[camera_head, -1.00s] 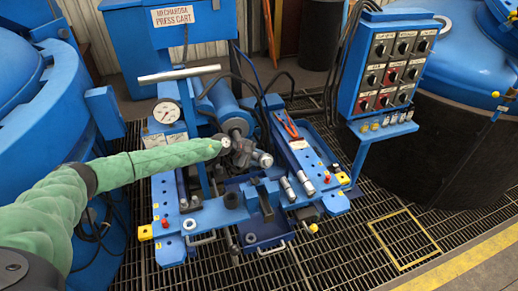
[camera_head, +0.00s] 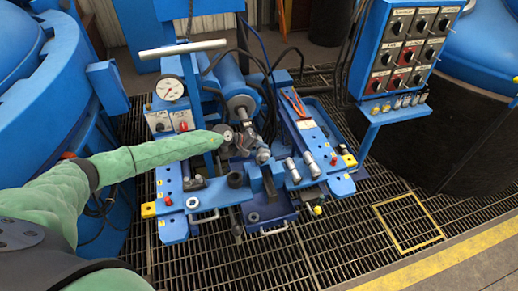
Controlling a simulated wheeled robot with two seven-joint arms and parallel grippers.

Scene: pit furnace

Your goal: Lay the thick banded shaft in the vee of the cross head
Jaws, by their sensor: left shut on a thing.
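My left gripper (camera_head: 246,142), at the end of the green-sleeved arm, is over the middle of the blue press cart. It is shut on a short grey metal piece, which I take to be the thick banded shaft (camera_head: 263,156). Its bright end sticks out to the lower right; the gripper hides much of the rest. The ram end (camera_head: 240,106) of the big blue cylinder is just behind the gripper. A blue upright block (camera_head: 269,181) stands just in front and below. I cannot make out the vee of the cross head. My right gripper is not in view.
Two silver cylinders (camera_head: 292,170) (camera_head: 311,165) are on the right-hand blue plate. A dark ring (camera_head: 235,180) sits left of the upright block. A gauge (camera_head: 170,88) stands at the left, a switch panel (camera_head: 398,50) at the right.

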